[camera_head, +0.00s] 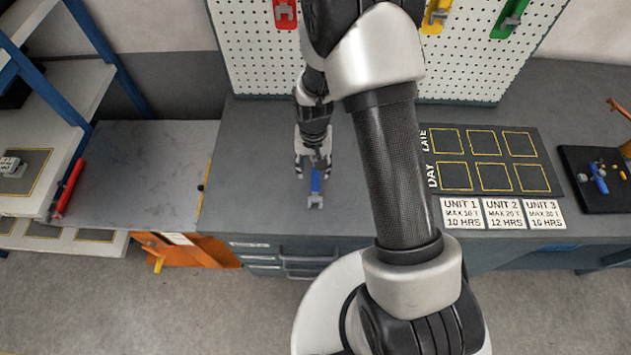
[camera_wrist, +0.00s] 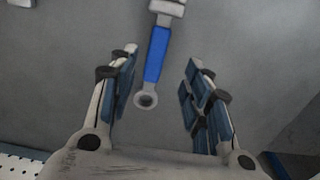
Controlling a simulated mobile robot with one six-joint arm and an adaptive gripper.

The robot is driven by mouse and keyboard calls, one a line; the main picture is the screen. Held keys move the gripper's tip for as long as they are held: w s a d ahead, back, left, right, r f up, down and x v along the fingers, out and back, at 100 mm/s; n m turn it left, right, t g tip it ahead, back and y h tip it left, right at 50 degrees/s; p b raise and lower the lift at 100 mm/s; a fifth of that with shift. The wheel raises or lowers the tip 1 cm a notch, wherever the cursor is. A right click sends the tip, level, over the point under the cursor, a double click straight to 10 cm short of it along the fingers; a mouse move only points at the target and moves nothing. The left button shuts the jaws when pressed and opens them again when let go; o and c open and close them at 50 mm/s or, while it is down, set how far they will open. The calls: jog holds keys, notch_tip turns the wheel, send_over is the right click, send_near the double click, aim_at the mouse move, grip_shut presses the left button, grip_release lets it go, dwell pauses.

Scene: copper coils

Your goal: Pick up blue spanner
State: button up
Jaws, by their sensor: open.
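The blue spanner (camera_head: 316,184) lies on the dark grey worktop, with its open-jaw end toward the front edge. In the wrist view the spanner (camera_wrist: 157,55) has a blue handle, a grey ring end and a grey head cut off by the top edge. My gripper (camera_head: 314,170) is over the ring end of the spanner. In the wrist view my gripper (camera_wrist: 160,75) is open, with one finger on each side of the spanner's ring end and a gap on both sides. I cannot tell the exact height of the fingers above the worktop.
A white pegboard (camera_head: 245,60) with coloured tool holders stands behind the worktop (camera_head: 270,205). A dark board (camera_head: 485,160) with yellow squares and unit cards lies to the right. A black tray (camera_head: 600,205) with small parts is farther right. The worktop around the spanner is clear.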

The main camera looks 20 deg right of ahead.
aim_at(316, 180)
jog(key=f, duration=0.2)
jog(key=f+b, duration=0.1)
jog(key=f, duration=0.2)
jog(key=shift+s+d+f, duration=0.1)
jog(key=shift+d+f, duration=0.2)
jog(key=shift+f, duration=0.1)
jog(key=shift+c, duration=0.4)
grip_shut()
